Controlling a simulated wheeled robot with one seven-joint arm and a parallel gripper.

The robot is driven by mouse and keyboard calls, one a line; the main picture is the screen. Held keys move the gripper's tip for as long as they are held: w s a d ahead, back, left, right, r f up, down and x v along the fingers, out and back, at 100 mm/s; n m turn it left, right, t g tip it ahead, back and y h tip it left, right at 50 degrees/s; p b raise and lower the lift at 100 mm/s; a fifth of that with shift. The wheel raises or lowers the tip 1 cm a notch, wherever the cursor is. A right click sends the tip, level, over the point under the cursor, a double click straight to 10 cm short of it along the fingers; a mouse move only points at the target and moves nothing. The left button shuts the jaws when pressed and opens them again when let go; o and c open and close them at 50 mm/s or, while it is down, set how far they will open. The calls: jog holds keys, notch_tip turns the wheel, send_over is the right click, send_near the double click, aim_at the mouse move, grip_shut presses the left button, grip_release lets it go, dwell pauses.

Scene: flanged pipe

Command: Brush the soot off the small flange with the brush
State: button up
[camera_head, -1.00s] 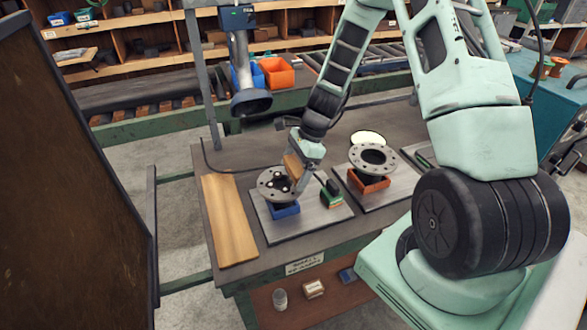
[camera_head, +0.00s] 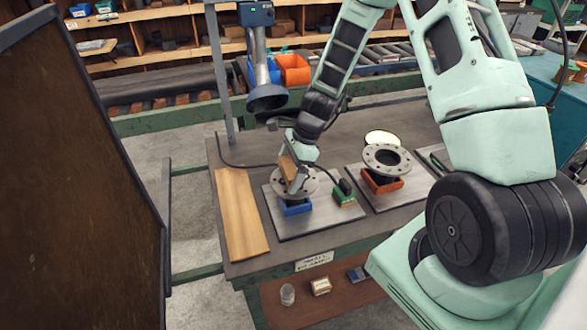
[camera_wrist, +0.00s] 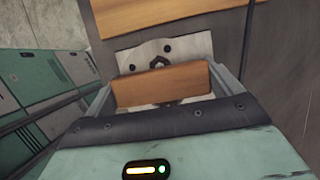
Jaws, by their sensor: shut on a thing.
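The smaller-looking grey flange (camera_head: 308,183) sits on a blue block (camera_head: 297,208) on the left metal plate. Its bolt holes show in the wrist view (camera_wrist: 190,46). My gripper (camera_head: 293,182) is shut on the brush, whose wooden body (camera_head: 287,168) shows between the fingers in the wrist view (camera_wrist: 160,86). The brush is over the flange and covers part of its face. The bristles are hidden, so I cannot tell whether they touch. Soot cannot be made out clearly now.
A second flange (camera_head: 388,156) stands on an orange-red block (camera_head: 382,182) to the right. A green-and-black item (camera_head: 344,194) lies on the left plate (camera_head: 320,222). A wooden board (camera_head: 240,215) lies at the bench's left. A lamp-like hood (camera_head: 267,97) hangs behind.

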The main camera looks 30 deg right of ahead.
aim_at(309, 175)
jog(key=shift+w+a+f, duration=0.1)
jog(key=shift+w+a, duration=0.1)
jog(key=shift+a, duration=0.45)
jog(key=shift+w+a, duration=0.2)
jog(key=shift+a, duration=0.45)
jog(key=shift+s+d, duration=0.4)
jog(key=shift+d, duration=1)
jog(key=shift+s+d, duration=0.4)
jog(key=shift+d, duration=0.95)
jog(key=shift+s+d, duration=0.4)
jog(key=shift+d, duration=1)
jog(key=shift+w+a+p, duration=0.15)
jog(key=shift+w+a, duration=0.25)
jog(key=shift+a, duration=1)
jog(key=shift+w+a+p, duration=0.1)
jog(key=shift+w+a, duration=0.3)
jog(key=shift+a, duration=1)
jog(key=shift+w+a+p, duration=0.15)
jog(key=shift+w+a, duration=0.25)
jog(key=shift+a, duration=1)
jog(key=shift+s+d, duration=0.4)
jog(key=shift+d, duration=1)
jog(key=shift+s+d, duration=0.4)
jog(key=shift+d, duration=1)
jog(key=shift+s+d, duration=0.4)
jog(key=shift+d, duration=1)
notch_tip(309, 175, up, 7)
jog(key=p, duration=0.5)
